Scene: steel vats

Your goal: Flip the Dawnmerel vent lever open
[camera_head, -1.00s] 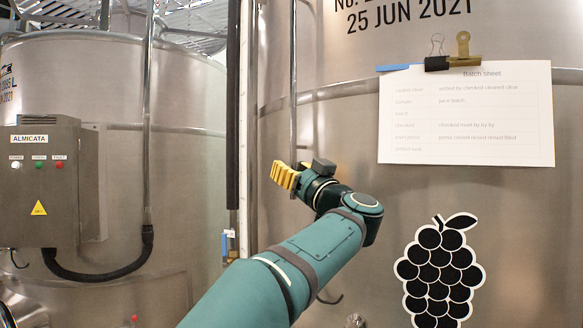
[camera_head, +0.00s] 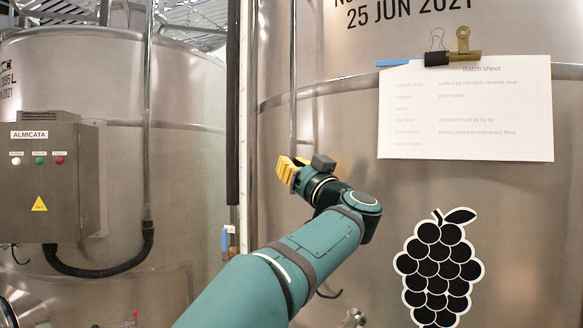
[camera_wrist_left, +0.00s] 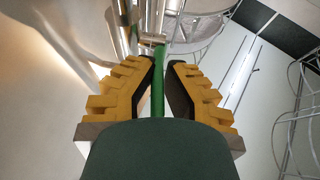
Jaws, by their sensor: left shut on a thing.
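My left gripper (camera_head: 303,164) is raised in front of the large steel vat (camera_head: 345,230) in the head view, beside a thin vertical pipe (camera_head: 293,80). In the left wrist view, its yellow fingers with black pads (camera_wrist_left: 163,65) are shut on a slim green lever (camera_wrist_left: 158,88). The lever runs up between the pads to a steel fitting (camera_wrist_left: 151,38). The green lever is not discernible in the head view, where the gripper and arm cover that spot. No Dawnmerel name is readable. My right gripper is not in view.
A batch sheet (camera_head: 465,130) hangs from a clip on the vat, right of my arm, above a grape sticker (camera_head: 438,268). A grey control box labelled ALMICATA (camera_head: 45,185) with a black hose (camera_head: 100,272) is at the left, by another vat (camera_head: 180,170).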

